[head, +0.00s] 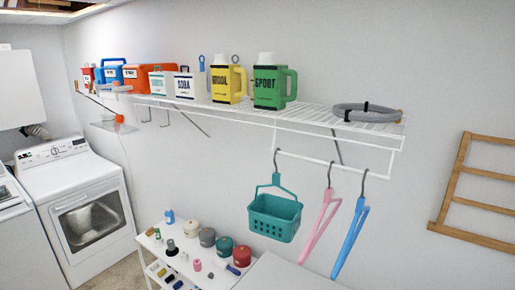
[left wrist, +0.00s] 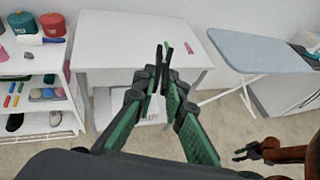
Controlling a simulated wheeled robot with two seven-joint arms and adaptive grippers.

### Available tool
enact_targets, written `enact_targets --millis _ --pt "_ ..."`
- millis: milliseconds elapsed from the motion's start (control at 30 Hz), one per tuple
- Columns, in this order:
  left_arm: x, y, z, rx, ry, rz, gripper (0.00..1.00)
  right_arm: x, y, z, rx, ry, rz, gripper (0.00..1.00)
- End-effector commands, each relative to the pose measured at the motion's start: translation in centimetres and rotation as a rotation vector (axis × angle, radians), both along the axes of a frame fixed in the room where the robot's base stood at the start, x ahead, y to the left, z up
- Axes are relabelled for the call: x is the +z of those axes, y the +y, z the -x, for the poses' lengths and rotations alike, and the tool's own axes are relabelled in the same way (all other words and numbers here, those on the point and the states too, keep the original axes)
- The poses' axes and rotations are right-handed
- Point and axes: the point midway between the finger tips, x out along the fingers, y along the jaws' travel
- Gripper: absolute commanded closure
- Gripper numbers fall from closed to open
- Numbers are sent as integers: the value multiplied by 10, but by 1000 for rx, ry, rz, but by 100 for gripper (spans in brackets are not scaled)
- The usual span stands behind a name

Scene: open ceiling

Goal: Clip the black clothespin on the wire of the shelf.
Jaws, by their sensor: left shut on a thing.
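In the left wrist view my left gripper (left wrist: 163,72) is shut on the black clothespin (left wrist: 165,54), which sticks out beyond the fingertips. The fingers hide part of it. My right gripper (left wrist: 238,153) shows small at the lower right of that view, with its fingers apart and nothing seen between them. In the head view the white wire shelf (head: 380,126) runs along the wall, with a lower wire rail (head: 310,158) under its right end. Neither gripper shows in the head view.
Several bottles and boxes, such as a green jug (head: 270,88), and a grey hose coil (head: 365,112) stand on the shelf. A teal basket (head: 274,217), a pink hanger (head: 320,223) and a blue hanger (head: 350,238) hang from the rail. A white table (left wrist: 115,47) stands below.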

Motion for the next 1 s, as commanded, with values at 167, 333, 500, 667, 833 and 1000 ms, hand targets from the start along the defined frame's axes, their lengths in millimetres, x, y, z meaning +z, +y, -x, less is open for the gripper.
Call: enact_targets --millis 167,333,500,667,833,1000 --pt "0 0 0 0 0 0 100 0 0 0 0 0 0 68" --pt "1 0 0 0 0 0 100 0 0 0 0 0 0 68" --pt "7 0 0 0 -1 -1 100 3 0 0 0 -1 0 68" --pt "15 0 0 0 -1 -1 100 7 0 -1 0 -1 0 68" --pt "23 0 0 -1 0 0 100 10 0 -1 0 -2 0 68" --pt "29 0 0 0 0 -1 100 13 0 -2 0 -3 0 68"
